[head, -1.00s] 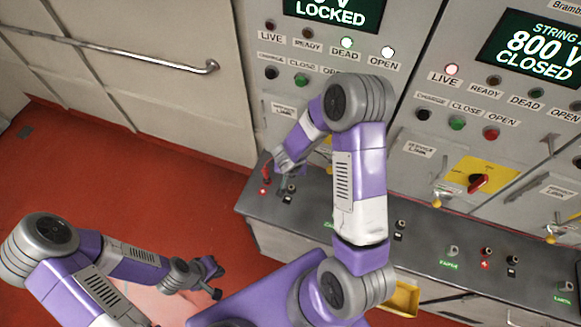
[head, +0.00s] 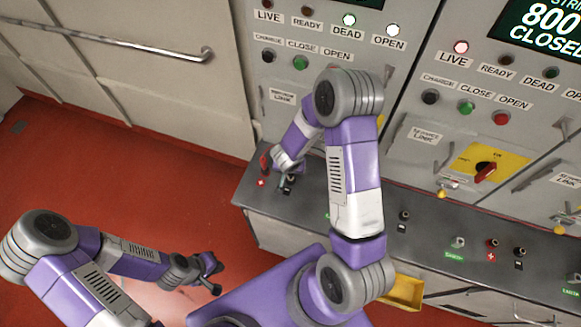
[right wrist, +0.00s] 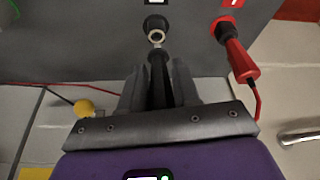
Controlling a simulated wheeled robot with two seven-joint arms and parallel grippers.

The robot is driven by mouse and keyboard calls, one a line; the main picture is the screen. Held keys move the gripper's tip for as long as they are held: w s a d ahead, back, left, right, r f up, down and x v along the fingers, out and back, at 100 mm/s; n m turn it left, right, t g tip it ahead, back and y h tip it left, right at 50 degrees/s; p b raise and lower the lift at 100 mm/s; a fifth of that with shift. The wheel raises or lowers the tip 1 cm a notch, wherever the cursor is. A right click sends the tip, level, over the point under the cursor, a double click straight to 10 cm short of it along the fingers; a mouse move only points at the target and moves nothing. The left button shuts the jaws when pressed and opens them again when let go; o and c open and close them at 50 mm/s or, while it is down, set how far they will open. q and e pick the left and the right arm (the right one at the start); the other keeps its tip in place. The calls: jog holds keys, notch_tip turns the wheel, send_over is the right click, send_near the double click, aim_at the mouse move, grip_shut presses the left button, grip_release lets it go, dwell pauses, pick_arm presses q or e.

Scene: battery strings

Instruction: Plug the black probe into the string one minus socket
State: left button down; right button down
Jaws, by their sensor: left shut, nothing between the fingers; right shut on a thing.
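My right gripper (right wrist: 158,92) is shut on the black probe (right wrist: 159,68), which points at the black socket (right wrist: 156,28) with a pale metal ring. The probe's tip is at or just short of the ring; I cannot tell whether it has entered. A red probe (right wrist: 238,58) sits in the red socket (right wrist: 223,27) beside it. In the head view my right gripper (head: 283,163) is over the left end of the grey ledge, by the minus socket (head: 290,178), and the black probe is hard to make out there. My left gripper (head: 213,274) is shut and empty, away from the ledge.
The grey ledge (head: 330,205) carries more sockets to the right, under upright panels with lamps and buttons. A yellow switch plate (head: 478,165) with a red knob is on the right panel. A yellow bin (head: 405,293) is below the ledge. Red floor (head: 120,185) is open at left.

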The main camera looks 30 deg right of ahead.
jog(key=shift+p, duration=0.7)
dwell(1.4)
jog(key=shift+f+b, duration=1.35)
jog(key=shift+f, duration=0.4)
jog(key=c, duration=0.7)
grip_release()
jog(key=shift+c, duration=0.2)
jog(key=p+v, duration=0.2)
jog(key=v, duration=0.5)
jog(key=shift+r+p, duration=0.3)
jog(key=shift+p, duration=0.05)
jog(key=shift+s+a, duration=0.1)
jog(key=shift+s, duration=0.05)
